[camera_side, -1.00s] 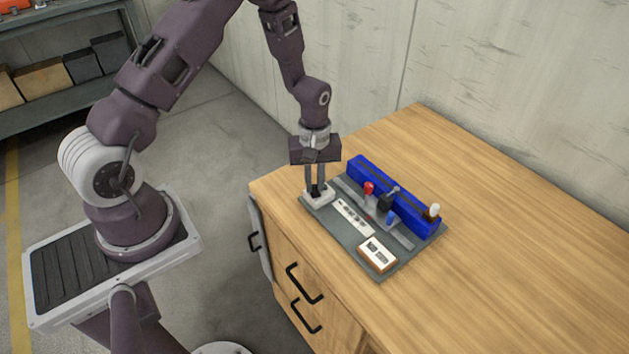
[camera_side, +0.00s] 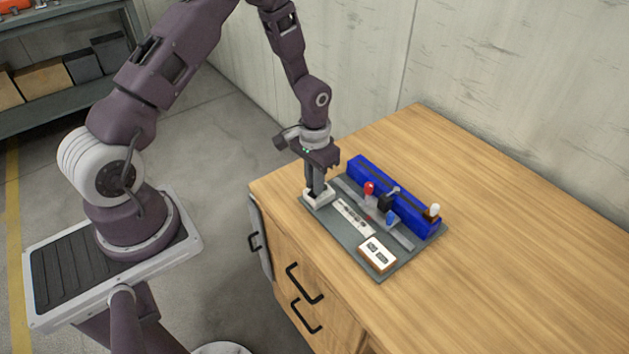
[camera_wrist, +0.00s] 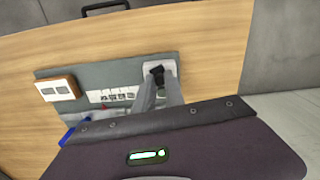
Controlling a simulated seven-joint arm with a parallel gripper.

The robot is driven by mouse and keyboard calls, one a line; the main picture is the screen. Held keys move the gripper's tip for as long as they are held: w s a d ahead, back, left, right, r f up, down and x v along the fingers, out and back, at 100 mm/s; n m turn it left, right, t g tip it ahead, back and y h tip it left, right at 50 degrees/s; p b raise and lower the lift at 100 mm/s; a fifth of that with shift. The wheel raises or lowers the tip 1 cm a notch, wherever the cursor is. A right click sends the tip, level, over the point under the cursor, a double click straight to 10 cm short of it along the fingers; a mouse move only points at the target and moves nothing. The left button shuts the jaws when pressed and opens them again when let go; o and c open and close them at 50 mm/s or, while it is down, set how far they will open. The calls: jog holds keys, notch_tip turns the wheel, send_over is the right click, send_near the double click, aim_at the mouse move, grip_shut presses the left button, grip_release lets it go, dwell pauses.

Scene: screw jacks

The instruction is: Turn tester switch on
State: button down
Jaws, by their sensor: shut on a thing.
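The tester switch is a black knob (camera_wrist: 157,70) on a white base (camera_side: 319,199), which sits at the left corner of a grey board (camera_side: 385,272). The base also shows in the wrist view (camera_wrist: 172,65). My gripper (camera_side: 316,188) points down over the base and is shut on the black knob. In the side view the fingers hide most of the knob. In the wrist view the two fingers close around the knob from below in the picture.
On the board are a white labelled strip (camera_side: 353,217), a wooden block with a white two-part face (camera_side: 377,254), a blue rail (camera_side: 393,192), and red (camera_side: 369,188) and blue (camera_side: 390,218) parts. The wooden tabletop (camera_side: 520,230) is clear to the right. A wall stands behind.

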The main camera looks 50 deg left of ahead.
jog(key=shift+m, duration=2)
jog(key=c, duration=1.4)
grip_release()
notch_tip(320, 180, up, 7)
jog(key=shift+r, duration=0.1)
